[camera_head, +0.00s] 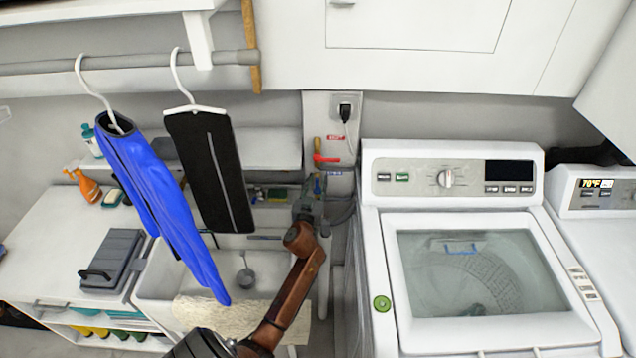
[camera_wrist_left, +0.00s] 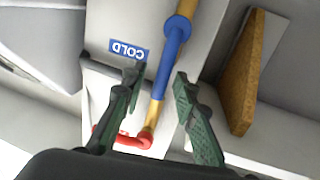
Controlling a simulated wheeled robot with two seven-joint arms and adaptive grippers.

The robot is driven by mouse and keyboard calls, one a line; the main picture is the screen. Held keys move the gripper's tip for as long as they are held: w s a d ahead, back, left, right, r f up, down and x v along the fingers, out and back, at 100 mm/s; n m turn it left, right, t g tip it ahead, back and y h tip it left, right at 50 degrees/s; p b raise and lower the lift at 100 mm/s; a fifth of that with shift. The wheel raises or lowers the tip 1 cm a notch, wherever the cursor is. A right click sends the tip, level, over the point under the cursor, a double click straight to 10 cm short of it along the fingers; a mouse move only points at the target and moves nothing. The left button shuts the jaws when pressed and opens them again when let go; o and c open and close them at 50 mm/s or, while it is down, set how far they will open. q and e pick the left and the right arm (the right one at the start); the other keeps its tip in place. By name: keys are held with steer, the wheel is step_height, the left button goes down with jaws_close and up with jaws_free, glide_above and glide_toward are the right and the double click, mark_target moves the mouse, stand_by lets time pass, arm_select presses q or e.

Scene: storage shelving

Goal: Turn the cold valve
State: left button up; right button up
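The blue COLD label (camera_wrist_left: 127,50) appears upside down on the wall panel in the left wrist view, and a small part of it shows in the head view (camera_head: 334,173). A blue valve part (camera_wrist_left: 171,55) with brass at both ends runs between the fingers of my left gripper (camera_wrist_left: 157,88). The fingers are open, one on each side, with visible gaps to it. A red valve handle (camera_wrist_left: 122,138) lies beyond the fingers, and it also shows in the head view (camera_head: 326,158). In the head view my left gripper (camera_head: 319,181) hides the blue part. My right gripper is not in view.
A washing machine (camera_head: 450,205) stands right of my arm. A sink (camera_head: 155,285) lies below left. Blue trousers (camera_head: 165,195) and a black garment (camera_head: 205,180) hang left of the gripper. A power plug (camera_head: 344,112) sits above the valves. A brown board (camera_wrist_left: 246,75) stands beside the pipe.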

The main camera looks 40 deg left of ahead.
arm_select(q)
jaws_close()
stand_by(0.3)
stand_by(0.5)
